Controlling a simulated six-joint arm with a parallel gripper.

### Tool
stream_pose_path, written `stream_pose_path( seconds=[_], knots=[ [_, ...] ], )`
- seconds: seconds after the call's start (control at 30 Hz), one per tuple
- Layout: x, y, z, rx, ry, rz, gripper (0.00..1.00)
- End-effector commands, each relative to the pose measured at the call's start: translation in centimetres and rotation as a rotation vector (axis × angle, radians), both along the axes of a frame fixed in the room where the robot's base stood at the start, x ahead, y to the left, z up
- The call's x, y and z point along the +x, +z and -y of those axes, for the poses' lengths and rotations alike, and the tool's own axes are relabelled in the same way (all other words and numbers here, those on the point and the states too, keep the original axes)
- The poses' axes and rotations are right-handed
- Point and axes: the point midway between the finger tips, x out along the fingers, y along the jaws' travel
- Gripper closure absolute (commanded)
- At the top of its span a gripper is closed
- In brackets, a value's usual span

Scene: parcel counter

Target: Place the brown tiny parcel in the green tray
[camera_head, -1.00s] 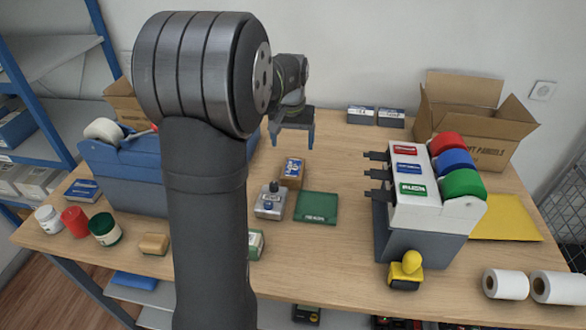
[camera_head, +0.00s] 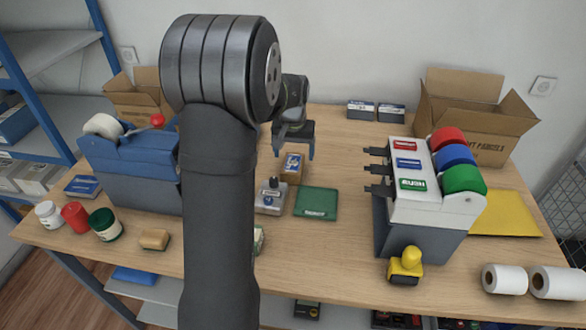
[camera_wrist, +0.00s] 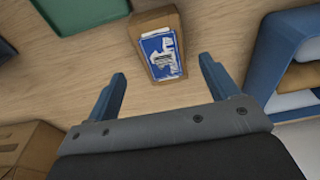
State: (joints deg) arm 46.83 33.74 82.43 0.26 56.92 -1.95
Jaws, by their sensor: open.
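The brown tiny parcel (camera_head: 292,168) lies on the table with a blue and white label on top. In the wrist view the parcel (camera_wrist: 144,28) sits between and ahead of the two blue fingers. My gripper (camera_head: 294,151) is open and empty above the table, just behind the parcel in the head view. It also shows in the wrist view (camera_wrist: 163,88). The green tray (camera_head: 316,203) is flat on the table in front of and slightly right of the parcel. Its corner shows in the wrist view (camera_wrist: 85,10). The tray looks empty.
A grey stamp-like item (camera_head: 271,197) stands close beside the parcel and tray. A tape dispenser (camera_head: 420,206) with red, blue and green rolls is on the right. An open cardboard box (camera_head: 478,135) is behind it. A blue holder (camera_head: 130,170) stands left.

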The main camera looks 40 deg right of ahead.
Motion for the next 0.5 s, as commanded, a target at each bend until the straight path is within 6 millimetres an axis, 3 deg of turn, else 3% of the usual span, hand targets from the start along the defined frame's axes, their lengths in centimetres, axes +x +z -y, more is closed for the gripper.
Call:
stream_pose_path(
  seconds=[0.27,0.5],
  knots=[
    [0.2,-1.7,0.1,0.001,0.000,-0.001,0.20],
    [0.7,-5.2,0.2,0.002,0.000,-0.002,0.20]
  ],
)
